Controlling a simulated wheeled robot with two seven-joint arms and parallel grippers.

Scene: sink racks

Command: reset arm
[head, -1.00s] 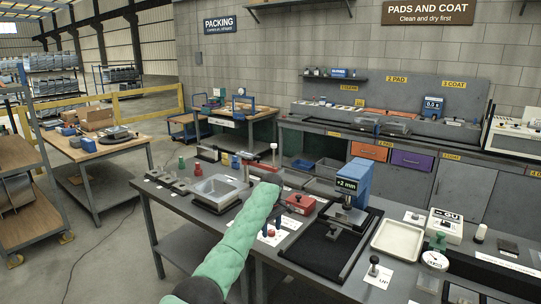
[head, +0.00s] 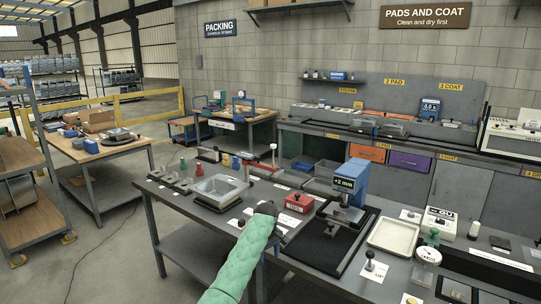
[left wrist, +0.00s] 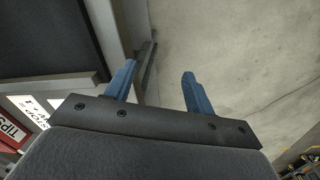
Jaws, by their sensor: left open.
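My left arm, in a green quilted sleeve, comes in from the bottom of the head view. Its dark wrist end is over the front part of the dark workbench (head: 190,215), left of the red box (head: 299,202). In the left wrist view my left gripper (left wrist: 157,82) shows two blue fingers spread apart with nothing between them. Behind the fingers are the bench edge and grey floor. In the head view the fingers are hidden behind the wrist. My right gripper is not in view.
A blue gauge press (head: 352,182) on a black mat stands right of my arm. White cards lie close by the wrist.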

